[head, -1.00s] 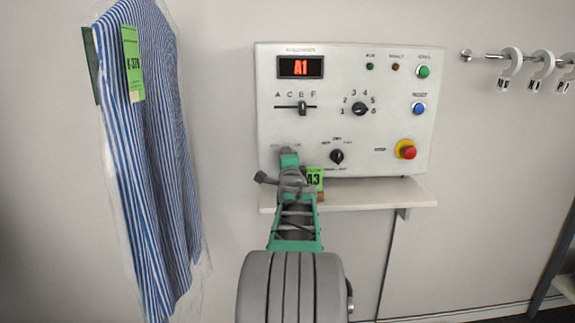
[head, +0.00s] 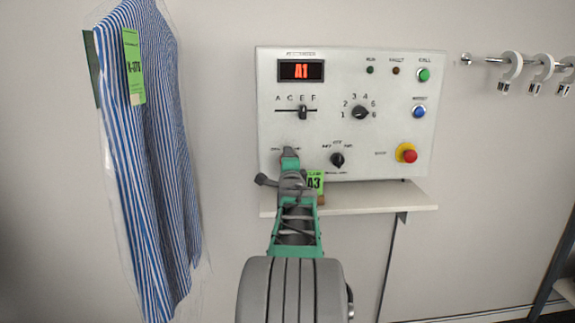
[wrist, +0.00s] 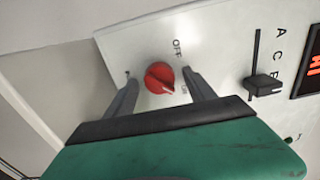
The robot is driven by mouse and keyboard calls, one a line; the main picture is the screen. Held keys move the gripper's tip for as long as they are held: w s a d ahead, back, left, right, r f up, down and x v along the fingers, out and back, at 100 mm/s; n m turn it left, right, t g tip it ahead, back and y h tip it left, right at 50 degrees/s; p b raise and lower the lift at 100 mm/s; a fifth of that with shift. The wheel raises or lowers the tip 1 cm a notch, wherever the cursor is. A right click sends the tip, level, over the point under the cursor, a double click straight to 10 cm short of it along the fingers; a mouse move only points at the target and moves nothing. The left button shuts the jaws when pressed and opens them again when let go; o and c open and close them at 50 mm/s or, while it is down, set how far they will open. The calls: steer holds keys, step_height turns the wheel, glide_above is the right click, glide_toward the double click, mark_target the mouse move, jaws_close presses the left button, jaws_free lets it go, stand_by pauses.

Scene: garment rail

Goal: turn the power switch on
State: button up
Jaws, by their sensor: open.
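The power switch (wrist: 159,77) is a red round knob on the white control panel, with "OFF" and "ON" lettering beside it in the wrist view. Its white pointer mark lies toward the "ON" side, but the exact setting is hard to tell. My gripper (wrist: 160,90) is open, with one finger on each side of the knob. I cannot tell whether either finger touches it. In the head view my gripper (head: 289,157) is at the panel's lower left and hides most of the knob. The control panel (head: 385,80) shows "A1" on its display.
A slider (head: 303,112), black rotary knobs (head: 360,113) and a red stop button (head: 410,156) are on the panel. A shelf (head: 380,195) with a green A3 tag (head: 315,181) lies below. A bagged striped shirt (head: 150,140) hangs at left.

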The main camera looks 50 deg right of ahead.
steer(key=shift+s, duration=0.1)
steer(key=v, duration=0.7)
steer(key=shift+s+a, duration=0.15)
steer(key=shift+a, duration=0.15)
steer(key=shift+d, duration=0.1)
